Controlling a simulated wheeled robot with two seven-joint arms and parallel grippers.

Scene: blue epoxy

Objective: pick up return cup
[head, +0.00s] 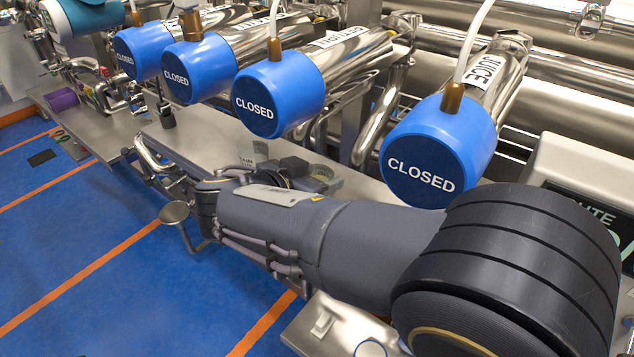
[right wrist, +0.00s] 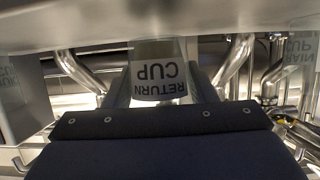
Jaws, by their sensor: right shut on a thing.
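The return cup (right wrist: 160,72) is a pale cup with dark RETURN CUP lettering, upside down in the right wrist view. My right gripper (right wrist: 160,90) is shut on it, one finger at each side. In the head view my right arm reaches in from the right, and the dark right gripper (head: 308,178) is at the metal bench below the blue-capped pipes. I cannot tell whether the held cup touches the bench. My left gripper is not in view.
Several blue caps marked CLOSED (head: 279,95) overhang the metal bench (head: 210,135); the juice cap (head: 438,150) is close above my arm. Another labelled cup (head: 258,150) stands nearby. A purple cup (head: 62,98) is at far left.

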